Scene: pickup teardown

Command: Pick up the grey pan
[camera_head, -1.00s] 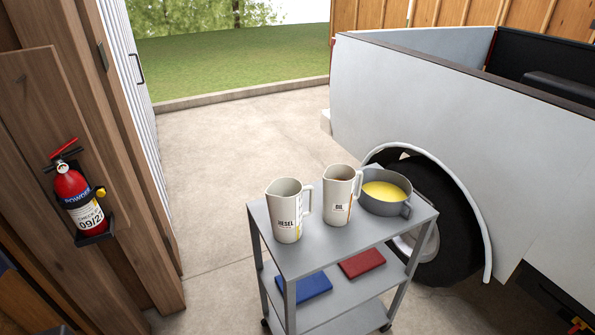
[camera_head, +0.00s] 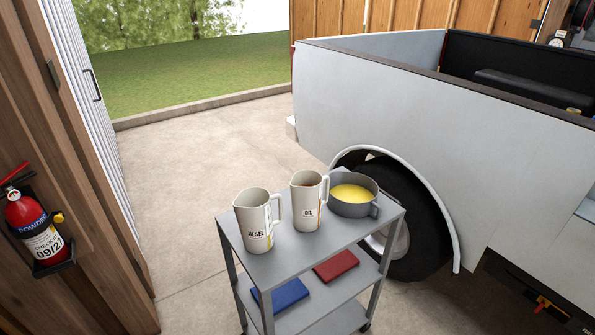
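The grey pan (camera_head: 366,209) stands upright on the top shelf of a grey cart (camera_head: 285,262), at its far right part. It holds yellow liquid, and a small handle sticks out at its right front. A white jug marked OIL (camera_head: 306,207) stands just left of the pan. A white jug marked DIESEL (camera_head: 255,225) stands further left, nearer the front. Neither of my grippers shows in the view.
A red book-like item (camera_head: 336,266) and a blue one (camera_head: 280,296) lie on the cart's lower shelf. A pickup body (camera_head: 400,120) with a wheel (camera_head: 415,225) is close behind the cart. A fire extinguisher (camera_head: 33,228) hangs on the left wall. Concrete floor (camera_head: 190,170) is clear between.

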